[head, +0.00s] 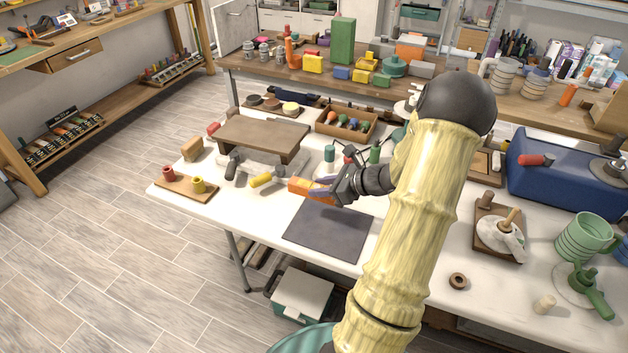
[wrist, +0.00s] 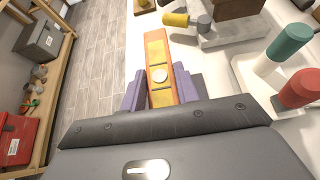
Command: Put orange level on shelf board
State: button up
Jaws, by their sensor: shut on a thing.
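The orange level (head: 299,186) is held in my gripper (head: 324,190) above or at the white table, left of my wrist in the head view. In the wrist view the level (wrist: 159,65), orange with yellow panels and a round pale disc, points away between the purple fingers of my gripper (wrist: 160,95). The brown shelf board (head: 262,134) is a low raised board on supports, behind and left of the level in the head view. Its top looks bare. I cannot tell whether the level touches the table.
Red and green upright pieces (wrist: 290,42) stand close on the right in the wrist view. A dark mat (head: 328,230) lies in front. A pegged wooden block (head: 187,187) is at left.

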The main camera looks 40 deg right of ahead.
jog(key=shift+a, duration=0.1)
jog(key=a+f+n+g+y+p, duration=0.1)
jog(key=a+f+p, duration=0.3)
jog(key=a, duration=0.8)
jog(key=w+a+f+n+g+y+p, duration=0.1)
jog(key=a+f+n+g+y+p, duration=0.1)
jog(key=a, duration=1.1)
jog(key=f+n+p, duration=0.1)
jog(key=p, duration=0.1)
jog(key=shift+w+f+n+y+p, duration=0.2)
jog(key=shift+f+n+y+p, duration=0.1)
jog(key=shift+f+n, duration=0.1)
jog(key=shift+w, duration=0.1)
